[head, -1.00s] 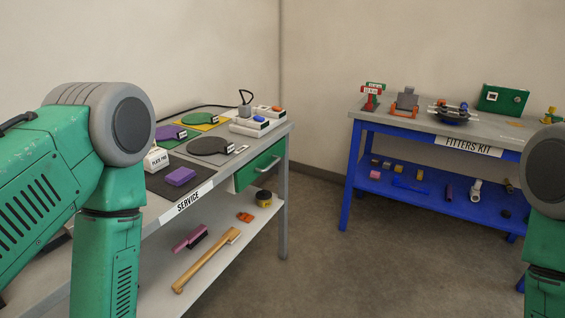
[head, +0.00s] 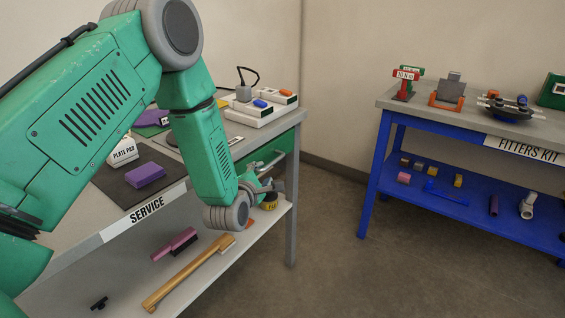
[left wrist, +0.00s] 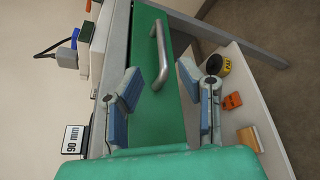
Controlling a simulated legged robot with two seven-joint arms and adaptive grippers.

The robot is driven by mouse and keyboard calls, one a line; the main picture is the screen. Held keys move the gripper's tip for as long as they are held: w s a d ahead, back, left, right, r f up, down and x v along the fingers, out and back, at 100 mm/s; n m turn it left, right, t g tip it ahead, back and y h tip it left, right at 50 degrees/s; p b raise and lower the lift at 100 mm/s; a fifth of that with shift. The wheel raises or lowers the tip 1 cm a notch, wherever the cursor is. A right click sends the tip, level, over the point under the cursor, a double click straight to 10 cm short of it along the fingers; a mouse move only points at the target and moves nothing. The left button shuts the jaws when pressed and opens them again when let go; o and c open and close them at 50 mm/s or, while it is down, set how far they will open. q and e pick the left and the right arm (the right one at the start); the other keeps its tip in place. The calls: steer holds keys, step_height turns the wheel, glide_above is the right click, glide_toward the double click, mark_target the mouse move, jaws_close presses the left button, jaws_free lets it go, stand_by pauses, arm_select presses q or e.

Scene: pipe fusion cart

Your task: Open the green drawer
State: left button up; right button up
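The green drawer (head: 284,145) is under the right end of the service bench top and looks shut. In the left wrist view its green front (left wrist: 148,110) carries a silver bar handle (left wrist: 160,56). My left gripper (head: 272,174) is in front of the drawer, beside the handle. In the left wrist view its two blue-padded fingers (left wrist: 172,74) are spread apart, with the handle ahead of and between them. The fingers look apart from the handle; the exact gap is hard to judge. In the head view my arm hides part of the drawer front. My right gripper is out of view.
The service bench's lower shelf (head: 205,272) holds a wooden-handled tool (head: 190,272), a pink brush (head: 175,244) and a yellow-black roll (head: 270,201). A bench leg (head: 292,215) stands beside my gripper. A blue bench (head: 375,180) is at right, with open floor between.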

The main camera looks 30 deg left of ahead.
mark_target(273, 164)
arm_select(q)
steer(key=b+x, duration=0.1)
steer(key=x, duration=1.1)
steer(key=shift+s+f+b, duration=0.1)
steer(key=shift+f+b, duration=0.05)
steer(key=shift+b, duration=0.15)
steer(key=shift+c, duration=0.4)
jaws_close()
